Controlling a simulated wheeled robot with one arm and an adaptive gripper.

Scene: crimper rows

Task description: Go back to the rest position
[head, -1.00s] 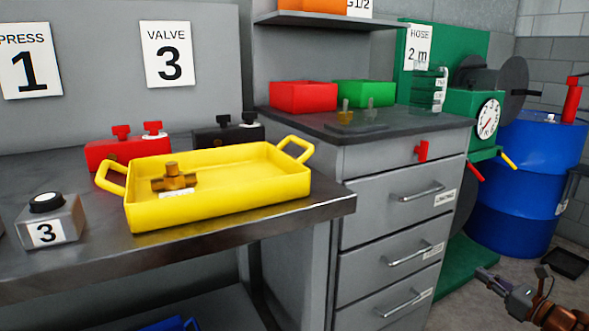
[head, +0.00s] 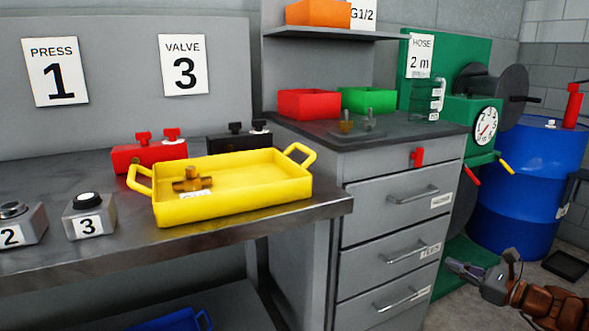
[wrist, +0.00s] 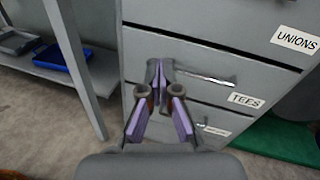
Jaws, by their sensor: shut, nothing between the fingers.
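My gripper (head: 462,268) is at the lower right of the head view, low beside the drawer cabinet, with nothing held. In the wrist view its purple-padded fingers (wrist: 160,85) are together and point toward the front of the grey drawer cabinet (wrist: 190,25). Whether the fingertips touch the drawer front cannot be told. The arm behind the gripper runs off the right side of the head view.
The grey cabinet (head: 385,165) has several drawers with bar handles, all looking shut. A yellow tray (head: 245,200) with a brass fitting (head: 188,178) sits on the steel bench (head: 285,228). A blue drum (head: 525,190) and green hose stand (head: 455,118) stand at right.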

